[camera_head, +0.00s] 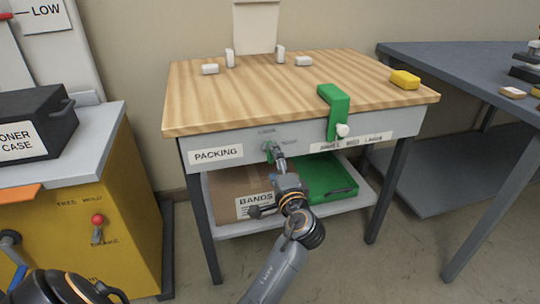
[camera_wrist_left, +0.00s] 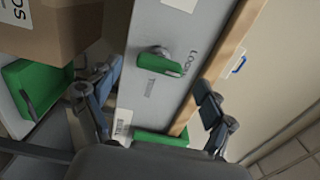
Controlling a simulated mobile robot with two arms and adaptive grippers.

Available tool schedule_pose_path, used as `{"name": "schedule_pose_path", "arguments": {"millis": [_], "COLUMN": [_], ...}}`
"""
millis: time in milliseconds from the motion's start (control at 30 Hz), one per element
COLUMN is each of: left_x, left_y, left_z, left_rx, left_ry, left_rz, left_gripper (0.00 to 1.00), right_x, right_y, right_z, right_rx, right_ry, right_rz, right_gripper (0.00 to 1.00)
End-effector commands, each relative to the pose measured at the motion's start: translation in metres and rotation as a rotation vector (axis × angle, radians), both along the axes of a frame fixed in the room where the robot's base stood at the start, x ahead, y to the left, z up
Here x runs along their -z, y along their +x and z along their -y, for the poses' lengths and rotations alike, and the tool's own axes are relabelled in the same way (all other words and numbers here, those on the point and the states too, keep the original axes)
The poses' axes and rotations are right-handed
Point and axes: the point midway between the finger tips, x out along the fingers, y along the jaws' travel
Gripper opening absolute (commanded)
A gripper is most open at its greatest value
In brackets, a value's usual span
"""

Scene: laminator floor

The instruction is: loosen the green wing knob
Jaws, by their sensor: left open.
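The green wing knob (camera_head: 267,149) is on the grey front panel of the packing table, right of the PACKING label. In the left wrist view the knob (camera_wrist_left: 162,64) shows a round hub and one long green wing, with small lettering beside it. My left gripper (camera_head: 277,158) is at the panel, just in front of the knob and partly covering it. In the wrist view my left gripper (camera_wrist_left: 160,82) is open, its fingers apart on either side of the knob in the picture. I see no contact with the knob. My right gripper is not in view.
A green clamp (camera_head: 338,104) with a white knob grips the table's front edge to the right. A cardboard box (camera_head: 232,186) and a green tray (camera_head: 329,177) sit on the shelf below. A yellow cabinet (camera_head: 60,225) stands left; a dark table (camera_head: 470,75) stands right.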

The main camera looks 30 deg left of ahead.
Motion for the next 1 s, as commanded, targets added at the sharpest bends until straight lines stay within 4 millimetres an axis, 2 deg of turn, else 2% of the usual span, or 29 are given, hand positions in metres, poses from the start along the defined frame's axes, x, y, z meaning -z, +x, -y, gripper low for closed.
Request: {"name": "schedule_pose_path", "arguments": {"millis": [100, 333, 500, 1000], "left_x": [0.001, 0.001, 0.000, 0.001], "left_y": [-0.017, -0.039, -0.045, -0.045], "left_z": [0.021, 0.047, 0.053, 0.053], "left_rx": [0.002, 0.001, -0.001, 0.001], "left_ry": [-0.002, -0.001, -0.001, -0.003], "left_rz": [-0.001, 0.000, 0.001, 0.001], "left_gripper": [0.83, 0.83, 0.83, 0.83], "right_x": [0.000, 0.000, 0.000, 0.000], "right_y": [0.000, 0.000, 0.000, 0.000], "right_z": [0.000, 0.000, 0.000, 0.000], "right_rx": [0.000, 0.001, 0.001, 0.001], "right_ry": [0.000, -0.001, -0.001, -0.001], "right_rz": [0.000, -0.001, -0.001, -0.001], "right_gripper": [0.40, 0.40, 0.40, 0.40]}}
